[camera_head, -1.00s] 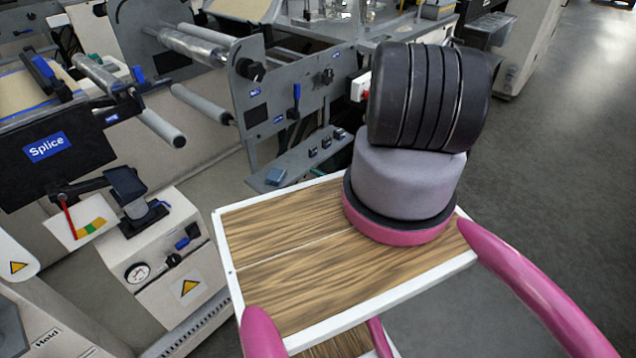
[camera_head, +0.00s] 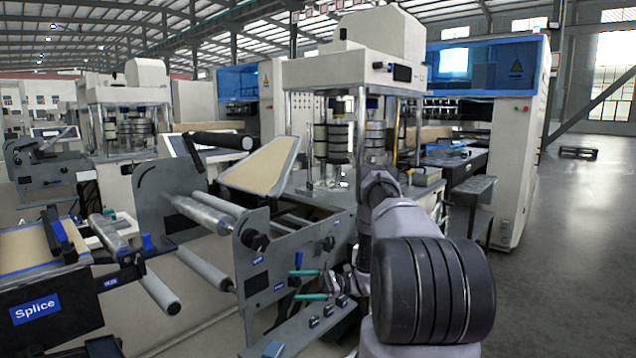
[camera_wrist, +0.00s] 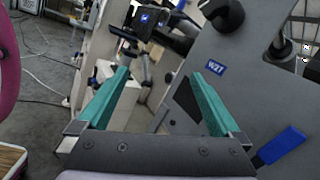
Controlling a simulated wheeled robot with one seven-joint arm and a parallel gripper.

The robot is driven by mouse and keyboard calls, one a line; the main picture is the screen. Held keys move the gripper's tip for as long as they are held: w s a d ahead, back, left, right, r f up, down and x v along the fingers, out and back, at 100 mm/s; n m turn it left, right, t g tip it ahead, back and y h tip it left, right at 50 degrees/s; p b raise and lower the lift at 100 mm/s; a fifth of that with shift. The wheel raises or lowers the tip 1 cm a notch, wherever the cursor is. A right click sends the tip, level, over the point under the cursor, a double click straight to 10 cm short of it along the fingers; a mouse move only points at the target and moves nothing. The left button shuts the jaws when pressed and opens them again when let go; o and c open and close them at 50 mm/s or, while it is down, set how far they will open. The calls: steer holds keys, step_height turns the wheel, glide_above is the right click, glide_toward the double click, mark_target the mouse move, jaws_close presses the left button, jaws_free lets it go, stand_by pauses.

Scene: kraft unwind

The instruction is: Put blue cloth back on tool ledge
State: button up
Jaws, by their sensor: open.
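My gripper (camera_head: 306,285) is open in front of the grey machine side panel, its two teal fingers apart. In the wrist view the space between the fingertips (camera_wrist: 160,74) is empty. A small flat blue-grey piece (camera_head: 273,349), which may be the blue cloth, lies at the near end of a grey ledge (camera_head: 290,338) below the panel. It is cut close by the picture's lower edge. Several small dark blocks with bluish tops (camera_head: 328,309) sit farther along the ledge. The gripper is above the ledge, apart from the blue-grey piece. No cloth is clear in the wrist view.
The grey side panel (camera_head: 265,285) with rollers, a knob (camera_head: 255,240) and a blue lever (camera_head: 298,260) stands close to the gripper. The lever also shows in the wrist view (camera_wrist: 281,146). A splice table (camera_head: 40,310) is at the left. Open floor (camera_head: 570,240) lies right.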

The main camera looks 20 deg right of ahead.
steer(key=s+a+r+n+g+h, duration=0.2)
steer(key=r+n+h, duration=0.1)
steer(key=r, duration=0.6)
steer(key=s+a+r+n+g+h, duration=0.1)
steer(key=s+a+r+n+h, duration=0.2)
steer(key=r, duration=0.7)
steer(key=s+a+r+n+g+h, duration=0.15)
steer(key=r+h, duration=0.25)
steer(key=r, duration=0.5)
steer(key=s+r+n+t+h, duration=0.3)
steer(key=s+r+t+h, duration=0.5)
steer(key=s+r, duration=0.8)
steer(key=s+d+t, duration=0.1)
steer(key=s+t, duration=0.1)
steer(key=s, duration=0.2)
steer(key=shift+r, duration=0.35)
